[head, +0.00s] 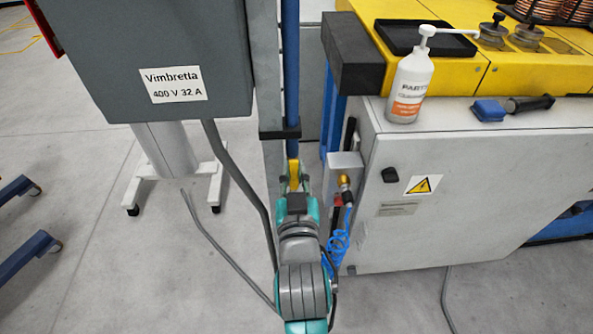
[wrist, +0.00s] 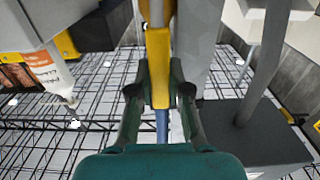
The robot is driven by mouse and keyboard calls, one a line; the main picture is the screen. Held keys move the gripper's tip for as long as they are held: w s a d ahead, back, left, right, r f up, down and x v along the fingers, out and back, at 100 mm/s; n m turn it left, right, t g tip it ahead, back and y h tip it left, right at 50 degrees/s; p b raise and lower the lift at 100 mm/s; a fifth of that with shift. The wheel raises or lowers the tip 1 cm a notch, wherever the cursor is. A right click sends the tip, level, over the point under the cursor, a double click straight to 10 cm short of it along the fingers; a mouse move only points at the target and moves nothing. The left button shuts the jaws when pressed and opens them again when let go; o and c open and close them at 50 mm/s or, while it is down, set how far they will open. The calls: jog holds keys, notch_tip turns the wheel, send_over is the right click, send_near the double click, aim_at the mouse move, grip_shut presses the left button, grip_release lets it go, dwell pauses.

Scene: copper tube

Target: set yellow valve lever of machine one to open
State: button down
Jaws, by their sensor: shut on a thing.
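The yellow valve lever (head: 294,170) shows in the head view at the lower end of the vertical blue pipe (head: 290,75), beside the grey post. In the wrist view the lever (wrist: 158,68) runs from the top centre down between my fingers, roughly in line with the pipe. My gripper (head: 293,184) is at the lever, and in the wrist view my gripper (wrist: 159,90) has one finger on each side of it, shut on it. The valve body is mostly hidden by the lever and my gripper.
A grey electrical box (head: 150,50) hangs left of the post, with a grey cable below it. The white cabinet (head: 460,180) stands close on the right, with a coiled blue air hose (head: 338,240) at its side. Open floor lies to the left.

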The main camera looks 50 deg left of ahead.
jog(key=shift+f, duration=0.1)
jog(key=c, duration=1.1)
grip_release()
jog(key=v, duration=1.2)
